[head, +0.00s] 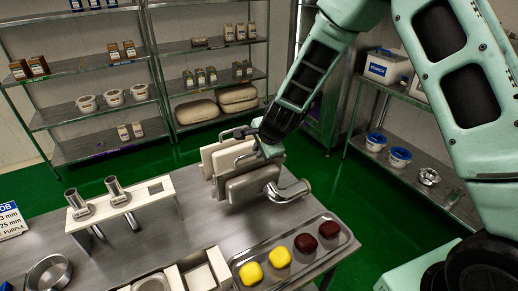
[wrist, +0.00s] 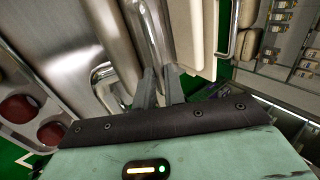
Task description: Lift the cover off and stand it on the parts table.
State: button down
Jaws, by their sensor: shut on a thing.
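The cover (head: 252,185) looks like a grey steel panel with rounded corners. It stands upright at the right rear of the steel parts table (head: 205,228); I cannot tell whether its lower edge touches the top. My gripper (head: 266,148) is at its upper edge. The fingers hide part of the handle.
Cream panels (head: 218,157) with a bar handle stand just behind the cover. A bent steel pipe (head: 288,192) is close at its right. A tray (head: 345,247) of yellow and dark red pieces lies in front. A white stand (head: 148,192) holds steel tubes at left.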

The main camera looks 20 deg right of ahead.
jog(key=shift+f+b, duration=1)
jog(key=shift+f, duration=0.45)
jog(key=shift+p, duration=0.65)
jog(key=shift+a, duration=0.1)
notch_tip(320, 180, up, 6)
jog(key=p, duration=0.5)
dwell(0.3)
jog(key=shift+s, duration=0.25)
dwell(0.6)
jog(key=shift+f+b, duration=0.1)
jog(key=shift+b, duration=0.25)
jog(key=shift+f+b, duration=0.95)
jog(key=shift+f, duration=0.05)
jog(key=shift+s, duration=0.15)
